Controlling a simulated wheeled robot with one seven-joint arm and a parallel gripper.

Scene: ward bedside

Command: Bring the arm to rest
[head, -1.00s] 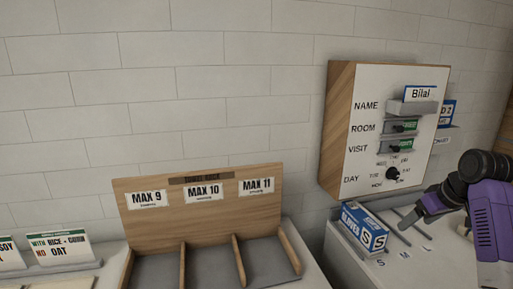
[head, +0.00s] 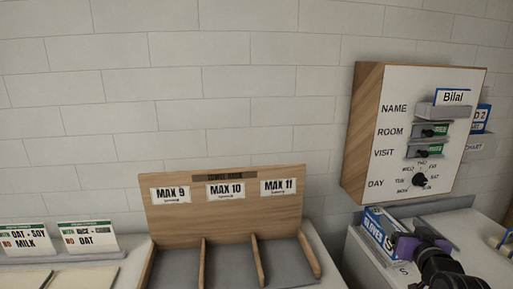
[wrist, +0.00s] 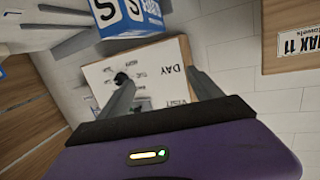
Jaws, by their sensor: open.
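My gripper (wrist: 162,90) is open and empty; its two grey fingers stand apart in the wrist view, with the ward board (wrist: 140,75) behind them. In the head view, the purple part of my gripper (head: 406,246) is low at the right, in front of the glove box (head: 377,232) and partly covering it. My dark wrist joint is nearest the camera, and the fingers cannot be made out there. The glove box also shows at the top of the wrist view (wrist: 128,14). I cannot tell whether the gripper touches it.
The board (head: 418,140) with name Bilal hangs on the brick wall above the glove box. A wooden rack (head: 225,217) with several bays stands at the centre. Two diet cards (head: 88,238) stand at the left. A grey counter (head: 485,255) is at the right.

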